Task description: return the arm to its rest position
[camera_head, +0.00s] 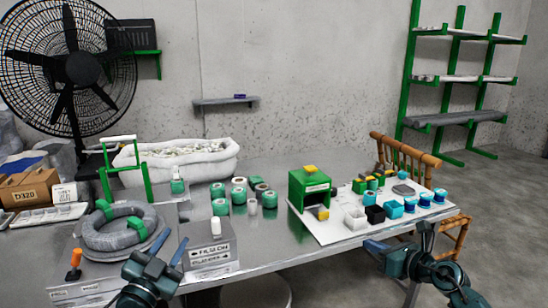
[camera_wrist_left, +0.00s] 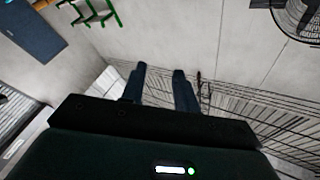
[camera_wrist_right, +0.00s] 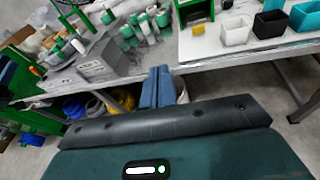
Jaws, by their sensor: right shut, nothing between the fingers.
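My right gripper (camera_head: 372,246) is in front of the near edge, below the white board. In the right wrist view its blue fingers (camera_wrist_right: 158,86) are together and hold nothing. Blue spools (camera_head: 424,199) sit on the board at the right. I cannot make out a loose blue cable.
The metal table (camera_head: 285,240) carries a coil of grey hose (camera_head: 122,240), a grey labelled box (camera_head: 208,250), a green box (camera_head: 308,190), small bins (camera_head: 375,214) and several green-white spools (camera_head: 238,194). A wooden chair (camera_head: 404,155) stands behind it at the right. Floor at the far right is clear.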

